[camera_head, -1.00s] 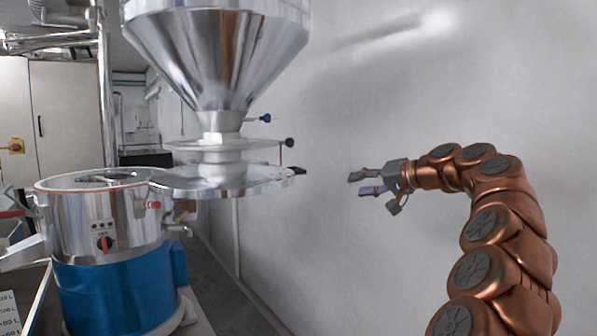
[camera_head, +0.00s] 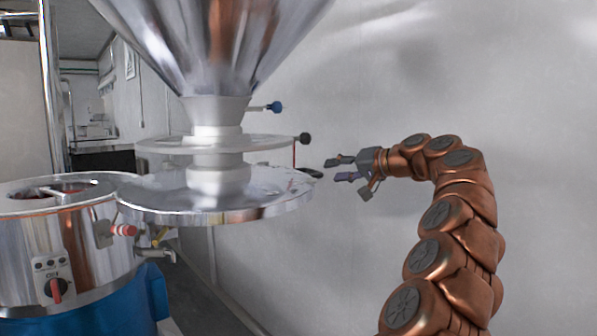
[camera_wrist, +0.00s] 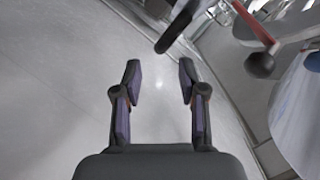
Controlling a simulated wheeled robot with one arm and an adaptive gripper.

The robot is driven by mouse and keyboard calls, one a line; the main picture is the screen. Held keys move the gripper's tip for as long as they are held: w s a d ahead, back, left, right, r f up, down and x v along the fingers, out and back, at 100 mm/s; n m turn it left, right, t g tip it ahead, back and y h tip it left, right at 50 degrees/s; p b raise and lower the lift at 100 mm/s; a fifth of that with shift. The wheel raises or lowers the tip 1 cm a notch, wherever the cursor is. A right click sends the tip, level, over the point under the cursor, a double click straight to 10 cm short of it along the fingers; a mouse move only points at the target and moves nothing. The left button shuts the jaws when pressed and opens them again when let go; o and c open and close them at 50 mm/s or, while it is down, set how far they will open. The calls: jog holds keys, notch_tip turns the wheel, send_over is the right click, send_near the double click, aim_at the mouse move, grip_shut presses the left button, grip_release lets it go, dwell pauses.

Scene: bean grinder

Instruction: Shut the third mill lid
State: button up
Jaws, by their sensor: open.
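A round steel plate (camera_head: 270,203), which looks like the mill lid, sits below the hopper and overlaps the right side of the steel and blue drum mill (camera_head: 60,240). I cannot tell whether this is the third one. A dark handle (camera_head: 311,172) sticks out from its right edge. My gripper (camera_head: 343,169) is open and empty, just right of the handle. In the wrist view, the open fingers (camera_wrist: 157,80) have nothing between them. The dark handle (camera_wrist: 177,27) shows beyond the fingertips, apart from them. The plate's edge (camera_wrist: 300,115) is at the right.
A large steel hopper (camera_head: 215,45) hangs above a thinner disc (camera_head: 260,143). A black knob (camera_head: 304,138) with a red rod and a blue knob (camera_head: 274,107) stick out near the handle. A bare grey wall (camera_head: 450,80) stands behind the arm.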

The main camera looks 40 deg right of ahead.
jog(key=p+x, duration=0.1)
jog(key=x, duration=0.7)
grip_shut()
dwell(0.4)
dwell(0.3)
